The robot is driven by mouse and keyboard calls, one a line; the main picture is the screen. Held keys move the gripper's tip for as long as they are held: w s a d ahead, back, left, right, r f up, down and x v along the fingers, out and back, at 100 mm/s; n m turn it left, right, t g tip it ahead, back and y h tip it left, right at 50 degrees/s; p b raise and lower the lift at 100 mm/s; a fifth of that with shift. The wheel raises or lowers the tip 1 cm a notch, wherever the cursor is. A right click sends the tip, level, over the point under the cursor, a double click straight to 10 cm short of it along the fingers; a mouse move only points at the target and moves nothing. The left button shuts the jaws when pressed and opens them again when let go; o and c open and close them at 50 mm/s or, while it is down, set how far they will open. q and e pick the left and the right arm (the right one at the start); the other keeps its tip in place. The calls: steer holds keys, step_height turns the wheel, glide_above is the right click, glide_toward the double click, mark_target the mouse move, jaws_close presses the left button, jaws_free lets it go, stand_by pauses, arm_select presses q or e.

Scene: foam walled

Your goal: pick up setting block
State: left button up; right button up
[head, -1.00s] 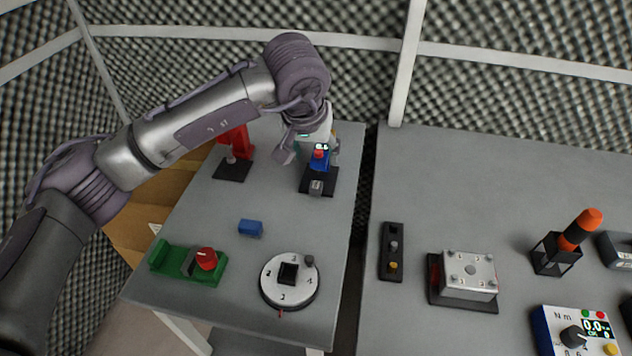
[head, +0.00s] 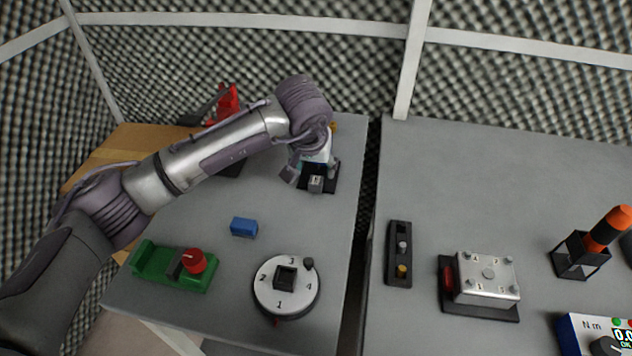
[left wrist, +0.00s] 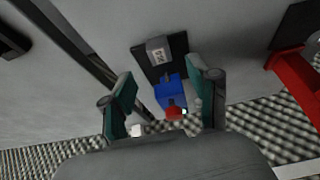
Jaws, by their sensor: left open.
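A small grey block with a printed marking, which looks like the setting block (head: 316,184), rests on the front part of a dark base plate on the left table. It also shows in the left wrist view (left wrist: 158,50), ahead of the fingertips. My left gripper (head: 311,171) is open over the plate, just behind the block. In the left wrist view its two fingers (left wrist: 162,88) stand apart with nothing gripped. A blue gauge with a red top (left wrist: 168,94) shows between them; in the head view my gripper mostly hides it. My right gripper is out of view.
A blue block (head: 243,227), a green fixture with a red knob (head: 172,267) and a round numbered dial (head: 286,287) lie nearer on this table. A red stand (head: 229,101) is behind my arm. A gap separates the right table, which holds a metal box (head: 486,276).

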mark_target(316, 180)
arm_select(q)
steer(key=shift+s+p+x, duration=0.2)
steer(key=shift+p+x, duration=0.35)
steer(key=shift+x, duration=2.55)
steer(key=shift+c, duration=0.3)
jaws_close()
